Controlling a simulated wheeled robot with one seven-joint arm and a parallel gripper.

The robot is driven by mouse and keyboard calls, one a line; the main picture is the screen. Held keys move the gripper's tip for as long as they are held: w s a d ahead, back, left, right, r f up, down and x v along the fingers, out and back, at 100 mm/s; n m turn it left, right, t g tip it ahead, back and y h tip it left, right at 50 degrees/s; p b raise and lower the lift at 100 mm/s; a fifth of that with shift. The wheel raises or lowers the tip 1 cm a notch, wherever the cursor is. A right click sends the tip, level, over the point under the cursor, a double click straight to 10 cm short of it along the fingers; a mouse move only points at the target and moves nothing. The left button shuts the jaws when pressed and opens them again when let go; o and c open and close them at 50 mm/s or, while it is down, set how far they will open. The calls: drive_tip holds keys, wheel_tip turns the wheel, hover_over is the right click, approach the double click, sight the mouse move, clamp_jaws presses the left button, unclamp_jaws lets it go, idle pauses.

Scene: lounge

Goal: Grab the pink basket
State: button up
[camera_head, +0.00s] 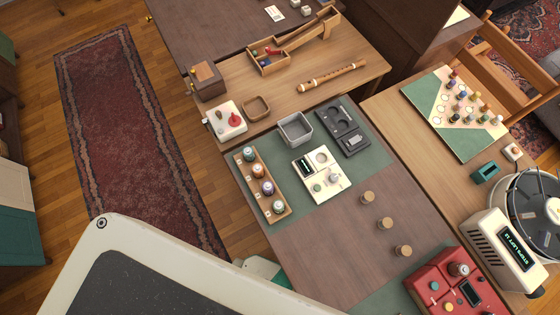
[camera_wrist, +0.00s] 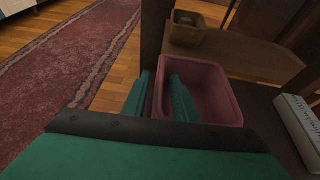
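The pink basket (camera_wrist: 215,82) is an open, box-shaped tub in the middle of the wrist view. My gripper (camera_wrist: 159,75) has two teal fingers pointing at it. The left finger lies outside the basket's left wall and the right finger lies over its inside, so the wall runs between them. The fingers look apart, and I see no clear contact with the wall. In the head view, the basket does not show, and my large pale arm link covers the lower left. Only a small teal and white part of my arm shows beside it.
The wrist view shows a small brown box (camera_wrist: 187,28) on a wooden surface behind the basket, a pale slab (camera_wrist: 301,128) at right and a red rug (camera_wrist: 60,70) at left. The head view shows tables with a grey tray (camera_head: 282,131) and a bottle rack (camera_head: 246,165).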

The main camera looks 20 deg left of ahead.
drive_tip(key=shift+w+a+f, duration=0.15)
drive_tip(key=shift+w+a, duration=0.05)
drive_tip(key=shift+a, duration=0.05)
drive_tip(key=shift+c, duration=0.4)
clamp_jaws()
